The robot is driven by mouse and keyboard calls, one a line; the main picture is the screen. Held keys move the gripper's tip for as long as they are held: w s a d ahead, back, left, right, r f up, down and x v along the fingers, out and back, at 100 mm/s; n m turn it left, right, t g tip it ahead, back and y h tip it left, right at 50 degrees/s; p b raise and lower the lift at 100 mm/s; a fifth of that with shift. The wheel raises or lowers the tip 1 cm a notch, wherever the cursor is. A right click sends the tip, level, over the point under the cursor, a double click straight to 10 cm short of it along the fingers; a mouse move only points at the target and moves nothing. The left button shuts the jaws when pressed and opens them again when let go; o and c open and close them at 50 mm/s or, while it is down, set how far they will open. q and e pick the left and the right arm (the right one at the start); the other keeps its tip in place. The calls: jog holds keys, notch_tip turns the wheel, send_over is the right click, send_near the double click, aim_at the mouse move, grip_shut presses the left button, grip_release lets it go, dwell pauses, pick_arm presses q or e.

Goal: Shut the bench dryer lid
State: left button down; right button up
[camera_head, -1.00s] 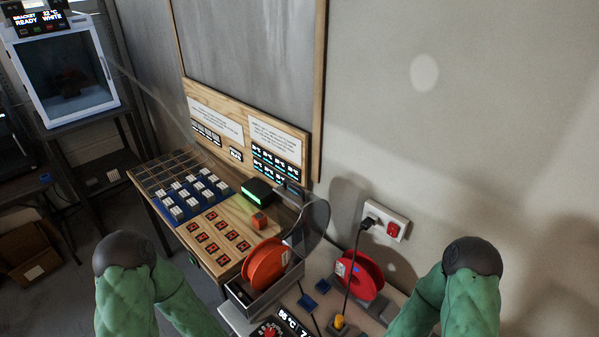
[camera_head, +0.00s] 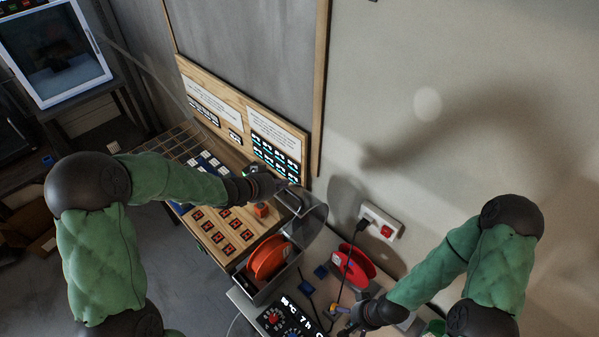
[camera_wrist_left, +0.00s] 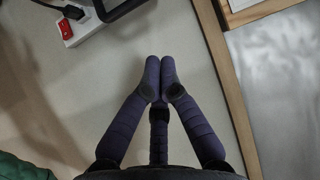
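The bench dryer (camera_head: 262,296) stands on the bench with an orange-red spool (camera_head: 268,257) inside it. Its clear lid (camera_head: 307,228) stands raised, tilted up on the wall side, with a dark handle (camera_head: 292,201) at its upper edge. My left gripper (camera_head: 280,187) is beside the upper edge of the lid, near the handle; I cannot tell whether they touch. In the left wrist view its fingers (camera_wrist_left: 161,68) are together with nothing between them. A dark bar, perhaps the handle, shows at that view's top. My right gripper (camera_head: 348,326) is low over the bench front; its fingers are too small to read.
A red spool (camera_head: 354,265) stands right of the dryer. A wall socket (camera_head: 381,222) with a plug and cable is behind it. A knob panel (camera_head: 287,318) is in front. A wooden board (camera_head: 222,238) with small parts lies left. Bare wall is at right.

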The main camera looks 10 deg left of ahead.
pick_arm(q)
jog(key=x, duration=1)
jog(key=shift+w+d+r, duration=0.1)
jog(key=shift+w+r, duration=0.05)
jog(key=shift+r, duration=0.05)
jog(key=s+a, duration=0.1)
jog(key=s+a+p, duration=0.1)
jog(key=shift+s+f, duration=0.3)
jog(key=shift+f, duration=0.05)
jog(key=shift+s+a+f, duration=0.15)
jog(key=shift+s, duration=0.25)
